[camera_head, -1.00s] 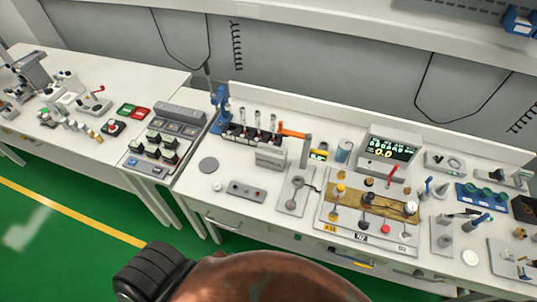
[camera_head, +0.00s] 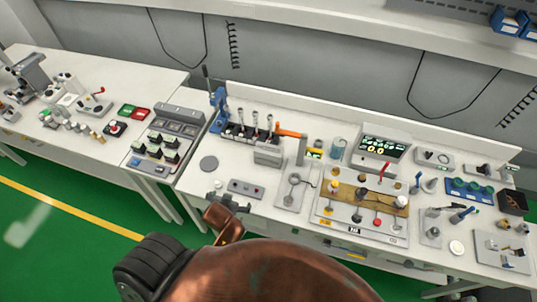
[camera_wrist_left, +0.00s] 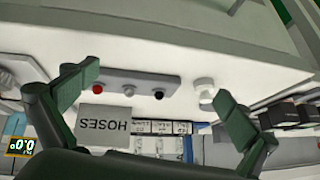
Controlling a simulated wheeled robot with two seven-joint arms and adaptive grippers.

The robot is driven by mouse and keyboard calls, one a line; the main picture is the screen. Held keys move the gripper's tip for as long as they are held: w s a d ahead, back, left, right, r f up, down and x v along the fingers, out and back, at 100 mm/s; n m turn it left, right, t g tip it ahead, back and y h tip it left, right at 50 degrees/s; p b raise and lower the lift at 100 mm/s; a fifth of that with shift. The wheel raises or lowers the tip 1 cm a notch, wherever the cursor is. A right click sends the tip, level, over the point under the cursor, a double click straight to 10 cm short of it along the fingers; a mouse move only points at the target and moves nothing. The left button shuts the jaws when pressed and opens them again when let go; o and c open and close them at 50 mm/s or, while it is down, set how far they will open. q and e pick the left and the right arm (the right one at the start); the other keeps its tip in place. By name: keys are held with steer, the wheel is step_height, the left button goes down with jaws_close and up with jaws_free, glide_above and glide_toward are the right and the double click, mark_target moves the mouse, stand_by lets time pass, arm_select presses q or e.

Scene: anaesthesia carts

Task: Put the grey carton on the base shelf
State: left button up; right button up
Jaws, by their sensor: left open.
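The grey carton (camera_head: 267,154) stands on the white bench, behind the grey button strip. In the left wrist view the carton (camera_wrist_left: 104,125) shows the word HOSES upside down and lies between the finger lines, nearer the left finger. My left gripper (camera_head: 228,199) is at the bench's front edge, in front of the button strip and apart from the carton. In the left wrist view my left gripper (camera_wrist_left: 150,105) has its fingers wide apart with nothing held. My right gripper is not in view. I cannot make out a base shelf in these views.
The button strip (camera_head: 246,189) and a small round white knob (camera_head: 217,184) lie between gripper and carton. A grey disc (camera_head: 208,163) is left of the carton. A blue-framed rack (camera_head: 219,108) stands behind it, and an orange-handled post (camera_head: 301,148) stands to its right.

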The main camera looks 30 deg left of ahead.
mark_target(269, 152)
arm_select(q)
steer(key=w+r+t, duration=0.1)
steer(key=w, duration=0.2)
steer(key=w+a+r+n+t+y, duration=0.1)
steer(key=w, duration=0.3)
steer(key=w+r+t, duration=0.1)
steer(key=w, duration=0.2)
steer(key=shift+w+a+r+t+y, duration=0.3)
steer(key=shift+a, duration=0.05)
steer(key=w+d+t, duration=0.1)
steer(key=w, duration=0.2)
steer(key=w+d+r+t+h, duration=0.1)
steer(key=w+d, duration=0.1)
steer(key=w, duration=0.1)
steer(key=w+d+t, duration=0.2)
steer(key=w, duration=0.1)
steer(key=shift+w+r+m, duration=0.25)
steer(key=shift+w+m, duration=0.05)
steer(key=shift+w, duration=0.1)
steer(key=shift+h, duration=0.4)
steer(key=x, duration=0.7)
steer(key=shift+w+d+f, duration=0.1)
steer(key=shift+w+f, duration=0.1)
steer(key=shift+f, duration=0.1)
steer(key=shift+r, duration=0.1)
steer(key=c, duration=1.2)
